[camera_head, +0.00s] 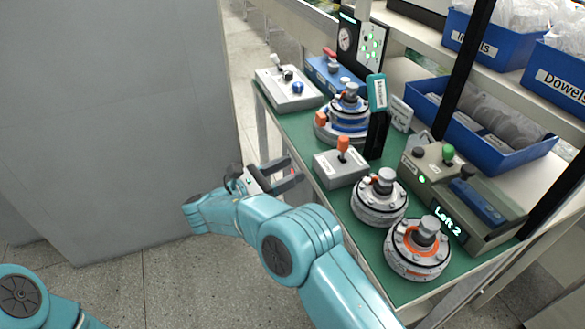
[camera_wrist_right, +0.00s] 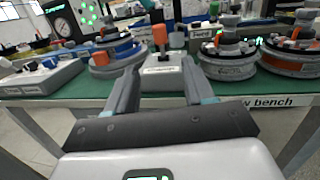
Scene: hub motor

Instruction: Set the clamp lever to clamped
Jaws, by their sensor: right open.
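A small grey box (camera_head: 341,168) stands near the front edge of the green bench and carries an upright lever with an orange knob (camera_head: 343,143). This looks like the clamp lever; its label is too small to read. In the right wrist view the orange lever (camera_wrist_right: 159,36) rises from the box (camera_wrist_right: 162,78), straight ahead between my fingers. My right gripper (camera_head: 286,174) is open and empty, short of the bench edge and left of the box, apart from the lever. My left gripper is out of view; only part of my left arm shows.
Two hub motors (camera_head: 379,200) (camera_head: 418,250) stand right of the lever box, and a blue-ringed motor (camera_head: 344,120) stands behind it. A white control box (camera_head: 289,90) is at the far left. A black post (camera_head: 376,135) is close behind the lever box.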

